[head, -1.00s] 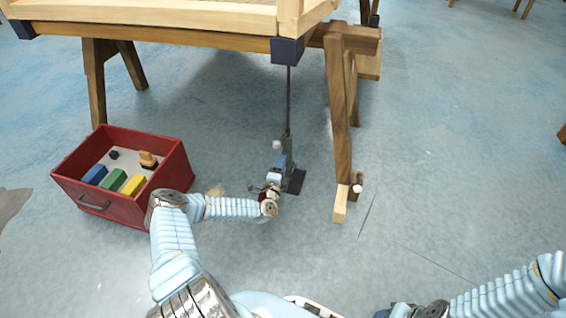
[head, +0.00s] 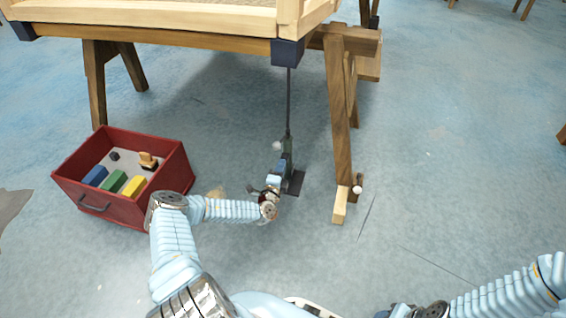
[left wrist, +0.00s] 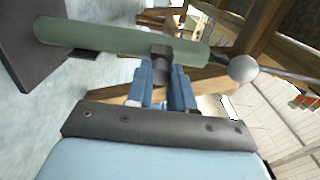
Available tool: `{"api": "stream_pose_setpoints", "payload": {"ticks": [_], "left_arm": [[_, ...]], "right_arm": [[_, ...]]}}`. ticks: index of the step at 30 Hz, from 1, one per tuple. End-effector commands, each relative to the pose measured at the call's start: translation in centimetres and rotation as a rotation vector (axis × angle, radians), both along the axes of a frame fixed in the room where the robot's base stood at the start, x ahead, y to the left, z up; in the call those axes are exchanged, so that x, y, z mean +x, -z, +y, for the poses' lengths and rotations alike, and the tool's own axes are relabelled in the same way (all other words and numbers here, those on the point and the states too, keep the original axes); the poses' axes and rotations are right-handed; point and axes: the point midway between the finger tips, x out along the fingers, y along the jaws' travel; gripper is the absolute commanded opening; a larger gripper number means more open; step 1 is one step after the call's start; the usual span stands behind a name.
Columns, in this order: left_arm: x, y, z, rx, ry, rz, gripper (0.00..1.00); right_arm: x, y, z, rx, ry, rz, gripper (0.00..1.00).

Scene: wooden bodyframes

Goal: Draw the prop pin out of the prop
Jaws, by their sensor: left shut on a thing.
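The prop stands under the corner of the wooden frame. It has a thin dark rod (head: 289,95), a green sleeve (head: 288,148) and a dark foot plate (head: 294,183) on the floor. A white ball, seemingly the prop pin's head (head: 277,145), sits at the sleeve's upper part; it also shows in the left wrist view (left wrist: 243,68). My left gripper (head: 277,168) is beside the sleeve. In the left wrist view, its blue fingers (left wrist: 163,82) are shut on a dark stub (left wrist: 161,56) on the sleeve (left wrist: 110,41). The pin's shank is hidden. My right gripper is out of view.
A red box (head: 125,207) with coloured blocks stands on the floor at left. A wooden trestle leg (head: 339,110) is close right of the prop, with another white ball (head: 357,189) near its foot. The frame (head: 150,38) overhangs the prop. Floor further right is clear.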

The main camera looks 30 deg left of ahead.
Motion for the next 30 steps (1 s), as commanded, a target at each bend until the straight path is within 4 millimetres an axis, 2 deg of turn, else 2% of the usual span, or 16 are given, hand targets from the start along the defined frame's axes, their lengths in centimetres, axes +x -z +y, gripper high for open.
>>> {"api": "stream_pose_setpoints", "payload": {"ticks": [20, 30], "left_arm": [[-1.0, -0.1, -0.2, 0.000, 0.000, -0.001, 0.00], [-2.8, -0.2, -0.7, 0.000, 0.000, 0.000, 0.00]], "right_arm": [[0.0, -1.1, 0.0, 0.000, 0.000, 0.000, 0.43], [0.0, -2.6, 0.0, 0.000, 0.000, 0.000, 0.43]]}}
